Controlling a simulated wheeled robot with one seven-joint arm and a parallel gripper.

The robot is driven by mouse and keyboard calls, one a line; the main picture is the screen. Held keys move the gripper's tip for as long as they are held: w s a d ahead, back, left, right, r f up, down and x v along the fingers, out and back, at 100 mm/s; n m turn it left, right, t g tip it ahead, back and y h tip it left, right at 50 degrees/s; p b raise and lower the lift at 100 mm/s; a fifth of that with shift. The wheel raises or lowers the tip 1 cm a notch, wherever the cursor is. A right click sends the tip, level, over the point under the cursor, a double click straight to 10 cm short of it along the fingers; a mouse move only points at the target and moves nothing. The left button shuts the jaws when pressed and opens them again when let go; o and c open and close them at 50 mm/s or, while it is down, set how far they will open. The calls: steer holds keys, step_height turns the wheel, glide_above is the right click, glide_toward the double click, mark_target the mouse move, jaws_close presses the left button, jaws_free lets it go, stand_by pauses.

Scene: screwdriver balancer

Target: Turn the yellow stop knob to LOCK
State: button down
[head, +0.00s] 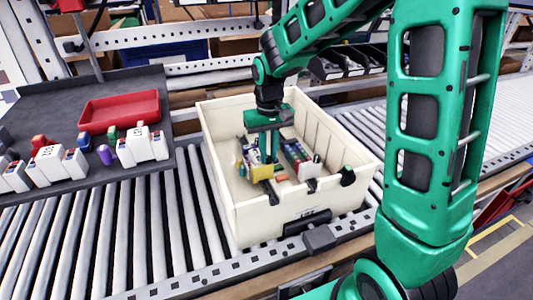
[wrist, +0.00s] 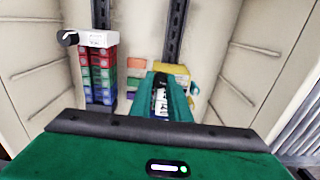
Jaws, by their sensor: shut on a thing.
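No knob marked LOCK can be made out. My gripper (head: 268,150) reaches down into a cream crate (head: 265,215). In the wrist view its green fingers (wrist: 168,103) are shut on a small item with black and white markings (wrist: 160,97), mostly hidden between them. I cannot tell what this item is. A yellow piece (head: 262,172) is right beside the fingers; it also shows just past the fingertips in the wrist view (wrist: 178,70). I cannot tell whether it touches them. A black round part (wrist: 67,38) sits beside a white labelled block (wrist: 97,39).
A stack of red, green and blue blocks (wrist: 98,75) stands in the crate near my gripper, with an orange block (wrist: 138,57) between. The crate walls are close around. Grey rollers (head: 150,230) lie outside. A dark table (head: 60,105) holds a red tray (head: 120,110).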

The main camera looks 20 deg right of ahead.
steer(key=n, duration=0.5)
steer(key=shift+n, duration=0.3)
steer(key=n, duration=0.4)
steer(key=shift+w+d+n, duration=0.1)
steer(key=shift+n, duration=0.2)
steer(key=c, duration=1.7)
jaws_free()
steer(key=shift+o, duration=0.2)
